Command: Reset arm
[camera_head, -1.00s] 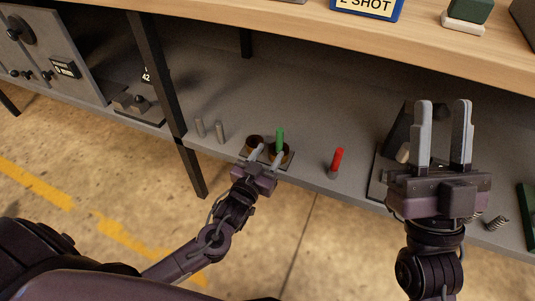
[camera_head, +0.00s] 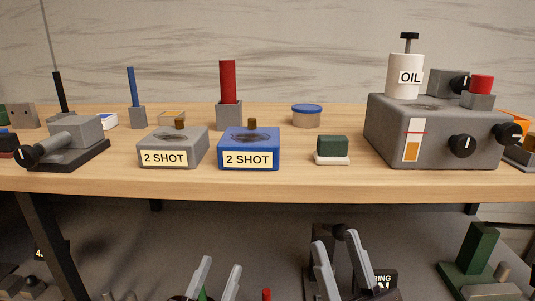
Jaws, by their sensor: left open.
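Only the grey fingers of both grippers show, at the bottom edge of the view. My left gripper (camera_head: 216,278) is open, its two fingers apart, over the lower shelf. The top of a green peg (camera_head: 202,295) shows beside its left finger. My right gripper (camera_head: 340,264) is open and looks empty, in front of a dark device on the lower shelf. My arms and the gripper bodies are out of view below.
The wooden worktop (camera_head: 295,181) spans the view above the grippers. It carries a grey 2 SHOT box (camera_head: 172,142), a blue 2 SHOT box (camera_head: 262,136) and a grey oil machine (camera_head: 385,140). A red peg (camera_head: 266,294) stands between the grippers.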

